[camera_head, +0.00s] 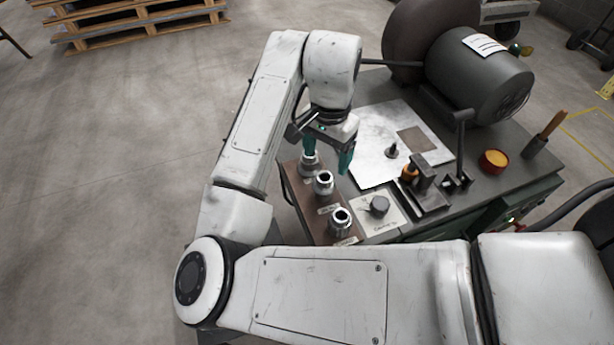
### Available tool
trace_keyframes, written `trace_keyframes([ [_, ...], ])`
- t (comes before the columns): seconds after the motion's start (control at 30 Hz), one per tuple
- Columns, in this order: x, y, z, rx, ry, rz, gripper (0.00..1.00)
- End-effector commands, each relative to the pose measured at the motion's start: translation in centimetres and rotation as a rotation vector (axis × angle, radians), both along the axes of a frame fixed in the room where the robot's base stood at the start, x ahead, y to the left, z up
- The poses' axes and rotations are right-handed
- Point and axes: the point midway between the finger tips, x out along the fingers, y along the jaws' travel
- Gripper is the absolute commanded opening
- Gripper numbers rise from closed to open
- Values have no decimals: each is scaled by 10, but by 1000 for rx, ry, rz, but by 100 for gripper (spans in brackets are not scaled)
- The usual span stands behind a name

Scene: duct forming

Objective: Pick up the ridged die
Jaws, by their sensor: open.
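Three silvery metal dies stand in a row on a brown board (292,190) along the bench's left edge: a far die (310,168), a middle die (323,184) and a near die (341,221). Small labels lie beside them, too small to read. I cannot tell from their surfaces which is the ridged die. My gripper (327,161) points down above the far end of the board. Its two teal fingers are apart, with nothing seen between them. The left finger overlaps the top of the far die in the picture; I cannot tell if it touches.
Clear floor lies left; pallets (135,22) stand behind.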

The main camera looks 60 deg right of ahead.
Motion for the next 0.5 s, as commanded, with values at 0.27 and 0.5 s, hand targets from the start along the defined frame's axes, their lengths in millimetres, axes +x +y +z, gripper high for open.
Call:
trace_keyframes([
  [0.27, -1, 0, -35, 0, 3, 1, 77],
  [0.5, -1, 1, -56, 0, 2, 1, 77],
])
